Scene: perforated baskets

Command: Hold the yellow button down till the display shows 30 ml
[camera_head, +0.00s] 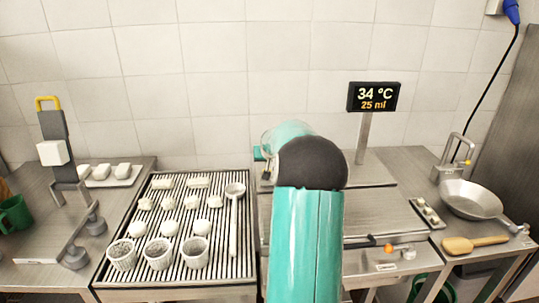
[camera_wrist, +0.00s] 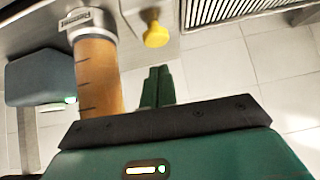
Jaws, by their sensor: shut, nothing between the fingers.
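The display (camera_head: 374,97) reads 34 °C and 25 ml on its post at the back. In the wrist view the yellow button (camera_wrist: 155,36) is a rounded knob on a short stem at the metal counter's edge. My gripper (camera_wrist: 158,72) is shut and empty. In that picture its fingertips lie just below the button, with a small gap showing between them; the depth between them is hard to judge. A marked cylinder (camera_wrist: 97,75) with amber contents stands left of the fingers. In the head view my arm hides my gripper.
A small orange round piece (camera_head: 388,247) sits at the counter front; I cannot tell what it is. A pan (camera_head: 470,199) and a wooden spatula (camera_head: 475,244) lie on the right.

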